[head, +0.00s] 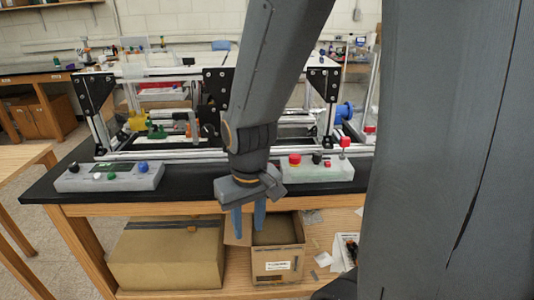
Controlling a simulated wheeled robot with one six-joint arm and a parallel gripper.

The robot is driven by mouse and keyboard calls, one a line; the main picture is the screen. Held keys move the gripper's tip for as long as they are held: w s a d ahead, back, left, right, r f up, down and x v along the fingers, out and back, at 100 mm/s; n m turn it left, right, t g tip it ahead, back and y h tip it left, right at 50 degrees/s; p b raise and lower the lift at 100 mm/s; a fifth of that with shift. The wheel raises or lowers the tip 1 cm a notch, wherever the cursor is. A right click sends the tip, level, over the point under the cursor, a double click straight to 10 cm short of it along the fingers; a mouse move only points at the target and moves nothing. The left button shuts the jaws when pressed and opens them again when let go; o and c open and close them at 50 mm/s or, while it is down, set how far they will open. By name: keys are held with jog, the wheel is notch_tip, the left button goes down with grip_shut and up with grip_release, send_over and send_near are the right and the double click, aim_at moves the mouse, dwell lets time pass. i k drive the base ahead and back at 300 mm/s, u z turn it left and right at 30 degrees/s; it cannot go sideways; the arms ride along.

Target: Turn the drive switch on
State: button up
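My gripper (248,222) hangs in front of the table's front edge, with its two blue fingers pointing down. The fingers are apart and nothing shows between them. A grey control box (328,173) stands on the table to the right of the gripper, its left end close behind my wrist. It carries a red button (295,159), a black knob (317,158) and a small red control (327,163). A second grey control box (110,177) to the left has black, green, white and blue controls. I cannot tell which control is the drive switch, or its position.
The aluminium extrusion frame (102,124) with black corner plates stands behind the boxes on the black tabletop (65,186). A red piece on a post (344,142) rises behind the right box. Cardboard boxes (168,255) sit on the shelf below. My arm hides part of the middle.

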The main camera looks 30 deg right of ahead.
aim_at(317, 158)
jog(key=u, duration=1.55)
jog(key=k, duration=1.1)
jog(key=z, duration=1.7)
jog(key=i, duration=0.45)
jog(key=z, duration=0.05)
